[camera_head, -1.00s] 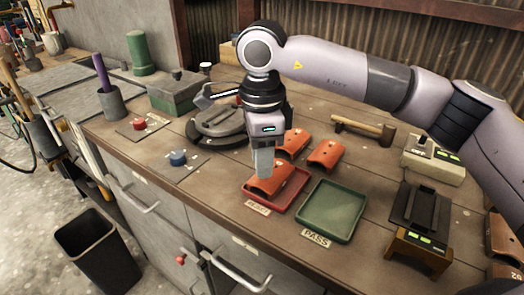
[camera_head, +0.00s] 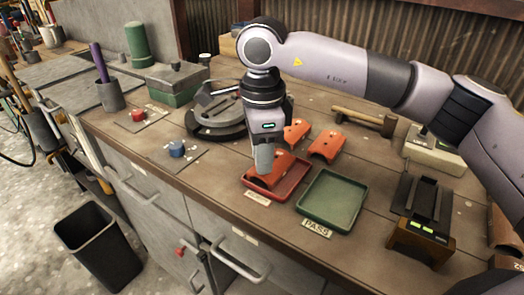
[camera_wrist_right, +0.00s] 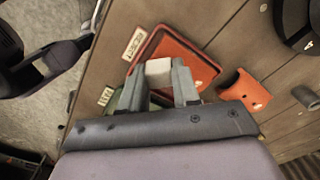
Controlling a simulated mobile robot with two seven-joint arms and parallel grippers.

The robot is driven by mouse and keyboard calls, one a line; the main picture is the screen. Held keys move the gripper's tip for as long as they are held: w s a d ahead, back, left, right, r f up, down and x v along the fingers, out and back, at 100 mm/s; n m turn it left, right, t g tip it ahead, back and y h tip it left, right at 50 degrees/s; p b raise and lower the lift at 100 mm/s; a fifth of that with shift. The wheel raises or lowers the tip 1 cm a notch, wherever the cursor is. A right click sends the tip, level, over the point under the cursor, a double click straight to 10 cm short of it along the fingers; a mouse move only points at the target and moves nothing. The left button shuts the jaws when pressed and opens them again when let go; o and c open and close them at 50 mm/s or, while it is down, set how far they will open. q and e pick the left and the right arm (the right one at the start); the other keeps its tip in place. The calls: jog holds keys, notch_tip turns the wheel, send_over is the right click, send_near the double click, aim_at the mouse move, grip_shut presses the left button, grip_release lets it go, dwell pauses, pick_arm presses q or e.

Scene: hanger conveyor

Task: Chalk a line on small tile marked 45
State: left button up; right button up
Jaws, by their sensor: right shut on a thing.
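My right gripper (camera_head: 264,158) points down over the red tray (camera_head: 301,184) and is shut on a pale block, which looks like chalk (camera_wrist_right: 158,72) between the fingertips in the right wrist view. An orange curved tile (camera_head: 283,169) lies in the red tray just beyond the fingers; it also shows in the right wrist view (camera_wrist_right: 188,57). I cannot tell whether the block touches it. Two more orange tiles, one (camera_head: 327,145) and another (camera_head: 297,131), lie on the bench behind the tray. No 45 is readable on them. My left gripper is out of view.
A green tray (camera_head: 331,202) labelled PASS stands right of the red tray. A round grey device (camera_head: 215,122) stands behind left, a mallet (camera_head: 366,119) behind right. A dark stand (camera_head: 421,215) with lit green marks is at the right. The bench's front edge is close.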

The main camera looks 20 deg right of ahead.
jog(key=shift+f+b, duration=0.4)
jog(key=shift+f, duration=0.15)
dwell(0.4)
jog(key=shift+d, duration=0.1)
jog(key=shift+w+d, duration=0.5)
jog(key=shift+d, duration=0.05)
jog(key=shift+s+a, duration=0.1)
jog(key=shift+s+a+f, duration=0.1)
jog(key=shift+s+a, duration=0.35)
jog(key=shift+a, duration=0.1)
jog(key=shift+d, duration=0.1)
dwell(0.5)
jog(key=shift+w+d, duration=0.5)
jog(key=shift+d, duration=0.1)
jog(key=shift+s+a+b, duration=0.1)
jog(key=shift+b, duration=0.2)
